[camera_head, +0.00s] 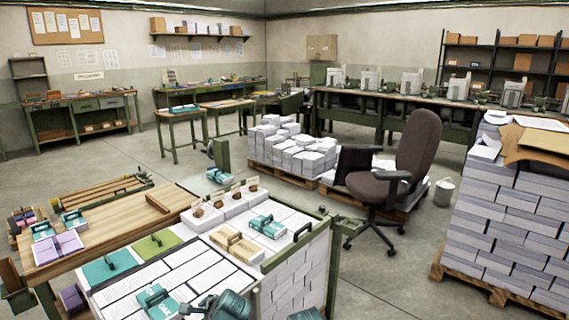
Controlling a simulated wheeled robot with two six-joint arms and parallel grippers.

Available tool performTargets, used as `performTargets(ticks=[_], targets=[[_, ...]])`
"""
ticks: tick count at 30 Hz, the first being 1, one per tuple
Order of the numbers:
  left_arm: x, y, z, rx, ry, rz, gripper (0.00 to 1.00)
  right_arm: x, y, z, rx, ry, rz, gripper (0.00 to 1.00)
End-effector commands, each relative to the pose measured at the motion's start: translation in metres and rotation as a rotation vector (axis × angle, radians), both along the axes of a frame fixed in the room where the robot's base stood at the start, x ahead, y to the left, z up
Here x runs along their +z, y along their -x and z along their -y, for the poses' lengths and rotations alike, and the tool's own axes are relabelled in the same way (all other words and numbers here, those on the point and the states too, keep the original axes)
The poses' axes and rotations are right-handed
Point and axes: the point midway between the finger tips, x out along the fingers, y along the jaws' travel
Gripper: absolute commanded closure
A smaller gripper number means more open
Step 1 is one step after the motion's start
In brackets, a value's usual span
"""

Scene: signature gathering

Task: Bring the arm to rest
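A dark and teal part at the bottom edge looks like my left arm, with its gripper (197,306) at the left end, low over the front of the table. The fingers are small and dark, and I cannot tell whether they are open or shut. Another teal part shows at the bottom edge right of it, probably my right arm; its gripper is not in view. The work table (122,222) has a wooden top at the left and sheets of paper in front. No thing is clearly seen held.
Teal-handled tools (268,226) and a tan block (238,245) lie on the paper stacks. A purple bundle (58,247) is at the table's left. An office chair (398,180) and a tall paper stack (505,215) on a pallet stand right.

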Motion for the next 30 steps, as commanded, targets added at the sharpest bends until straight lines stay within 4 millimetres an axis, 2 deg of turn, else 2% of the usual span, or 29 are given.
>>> performTargets(ticks=[1,3,9,12,18,30], targets=[[0.019,0.014,0.022,0.089,0.104,0.011,0.00,0.030,0.000,0.000,0.000,0.000,0.000,0.50],[0.025,0.035,0.052,0.242,0.249,0.016,0.00,0.048,0.000,0.000,0.000,0.000,0.000,0.50],[0.044,0.094,0.125,0.651,0.521,-0.034,0.00,0.091,0.000,0.000,0.000,0.000,0.000,0.50],[0.053,0.117,0.149,0.799,0.583,-0.069,0.00,0.104,0.000,0.000,-0.001,0.000,0.000,0.50],[0.060,0.140,0.171,0.951,0.624,-0.106,0.00,0.113,0.000,0.000,-0.001,0.000,0.000,0.50],[0.059,0.141,0.172,0.967,0.626,-0.107,0.00,0.112,0.000,0.000,-0.001,0.000,0.000,0.50]])
